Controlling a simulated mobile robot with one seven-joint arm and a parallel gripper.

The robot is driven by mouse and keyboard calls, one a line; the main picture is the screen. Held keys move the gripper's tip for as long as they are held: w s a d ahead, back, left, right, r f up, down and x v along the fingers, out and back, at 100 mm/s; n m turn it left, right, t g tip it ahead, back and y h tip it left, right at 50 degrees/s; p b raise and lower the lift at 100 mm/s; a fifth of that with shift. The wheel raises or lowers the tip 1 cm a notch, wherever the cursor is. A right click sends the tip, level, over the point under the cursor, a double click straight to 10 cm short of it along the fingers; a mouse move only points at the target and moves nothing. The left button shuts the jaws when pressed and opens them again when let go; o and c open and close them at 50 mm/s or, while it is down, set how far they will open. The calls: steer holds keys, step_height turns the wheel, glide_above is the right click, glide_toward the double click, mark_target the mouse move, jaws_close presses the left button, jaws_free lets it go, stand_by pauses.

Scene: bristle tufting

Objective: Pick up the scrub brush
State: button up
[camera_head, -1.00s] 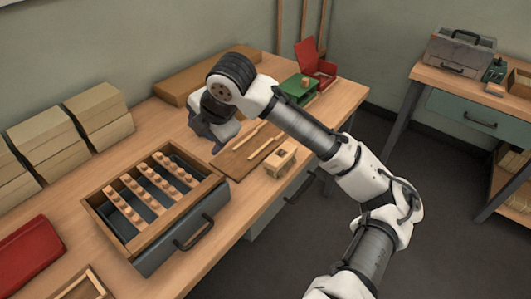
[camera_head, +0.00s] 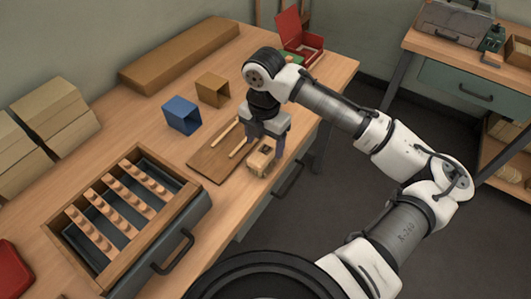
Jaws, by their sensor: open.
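A small pale wooden block with a dark patch on top (camera_head: 261,160) sits at the front edge of the bench, beside a brown board. It is the likeliest scrub brush, but I cannot make out bristles. My gripper (camera_head: 264,149) points down over the block and is open. One finger shows to the right of the block, the other at its back left. The gripper partly hides the block's far side. I cannot tell whether the fingers touch it.
The brown board (camera_head: 210,164) bears two thin sticks. An open drawer-like tray (camera_head: 179,205) with several knobbed wooden strips stands at the left. A blue box (camera_head: 182,115), a tan box (camera_head: 213,90) and a red open case (camera_head: 300,36) stand farther back.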

mark_target(265, 149)
steer(key=shift+w+d+f+p, duration=0.15)
steer(key=shift+f+p, duration=0.2)
steer(key=shift+f, duration=1.2)
steer(key=shift+w+a+f+p, duration=0.1)
steer(key=shift+f+p, duration=0.25)
steer(key=shift+f, duration=1.15)
steer(key=shift+c, duration=0.5)
steer(key=c, duration=1)
steer(key=shift+r, duration=0.15)
step_height(265, 149, up, 20)
steer(key=shift+f+b, duration=0.1)
steer(key=shift+b, duration=0.75)
